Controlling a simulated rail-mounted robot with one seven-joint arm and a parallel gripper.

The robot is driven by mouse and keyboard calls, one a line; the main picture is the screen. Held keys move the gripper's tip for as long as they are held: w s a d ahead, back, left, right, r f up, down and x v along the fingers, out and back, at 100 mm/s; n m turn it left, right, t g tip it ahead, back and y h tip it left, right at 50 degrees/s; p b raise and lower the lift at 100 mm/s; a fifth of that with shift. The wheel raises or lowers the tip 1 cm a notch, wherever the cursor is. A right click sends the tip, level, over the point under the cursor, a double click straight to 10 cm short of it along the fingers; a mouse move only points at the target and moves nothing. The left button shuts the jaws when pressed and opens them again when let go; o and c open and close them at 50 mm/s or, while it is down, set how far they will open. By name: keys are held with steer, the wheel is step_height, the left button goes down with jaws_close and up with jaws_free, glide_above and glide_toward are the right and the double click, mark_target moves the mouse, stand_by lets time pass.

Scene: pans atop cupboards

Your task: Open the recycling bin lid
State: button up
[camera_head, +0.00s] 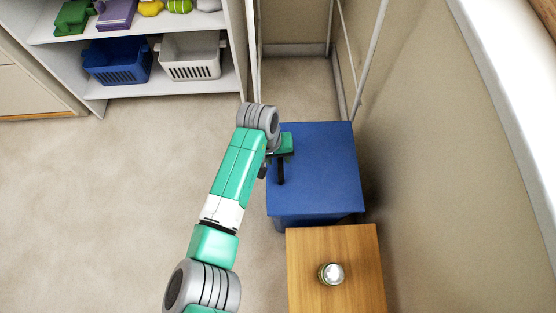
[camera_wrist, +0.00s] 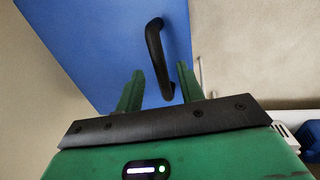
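The recycling bin is a blue box with a flat blue lid (camera_head: 318,180), standing right of my arm in the head view. The lid looks closed. A black bar handle (camera_head: 281,172) sits near the lid's left edge. In the wrist view the blue lid (camera_wrist: 100,40) fills the upper left, and the curved black handle (camera_wrist: 155,55) stands at its edge. My gripper (camera_wrist: 158,82) is open, its two green fingers apart, with the handle's near end appearing between them. I cannot tell whether the fingers touch the handle. In the head view my arm partly hides the gripper.
A wooden stand (camera_head: 305,262) with a small can (camera_head: 331,274) is in front of the bin. A wall (camera_head: 430,170) runs along the right. A white shelf (camera_head: 170,95) with a blue basket (camera_head: 118,62) and white basket (camera_head: 190,58) is at the back left. The left floor is clear.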

steer(key=shift+d+f, duration=0.2)
steer(key=shift+f, duration=0.85)
steer(key=shift+w, duration=0.1)
